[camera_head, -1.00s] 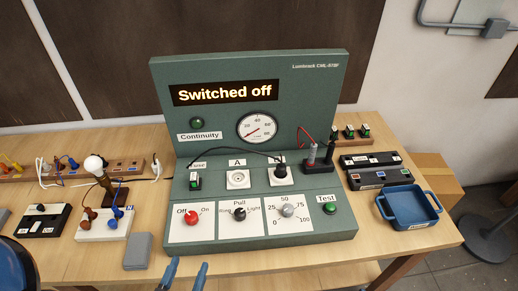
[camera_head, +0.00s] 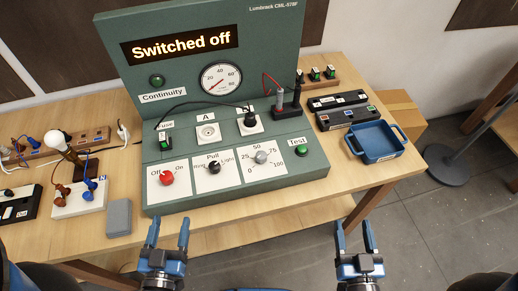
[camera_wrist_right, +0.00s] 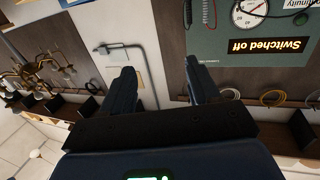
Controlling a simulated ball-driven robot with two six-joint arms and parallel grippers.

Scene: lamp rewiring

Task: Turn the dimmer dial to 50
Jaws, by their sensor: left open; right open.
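The dimmer dial (camera_head: 261,157) is a grey knob on a white plate at the right of the green panel's front row, with 0, 25, 50, 75 and 100 around it. Where its pointer aims is too small to tell. The display (camera_head: 180,44) reads "Switched off". My left gripper (camera_head: 168,236) is open and empty, in front of the table below the red knob. My right gripper (camera_head: 355,238) is open and empty, in front of the table, right of and below the dial. In the right wrist view my right gripper (camera_wrist_right: 163,90) shows open, with the panel's display (camera_wrist_right: 281,45) upside down.
The red Off/On knob (camera_head: 167,178), the black Pull knob (camera_head: 214,167) and the green Test button (camera_head: 302,150) flank the dial. A blue tray (camera_head: 398,135) stands right of the panel.

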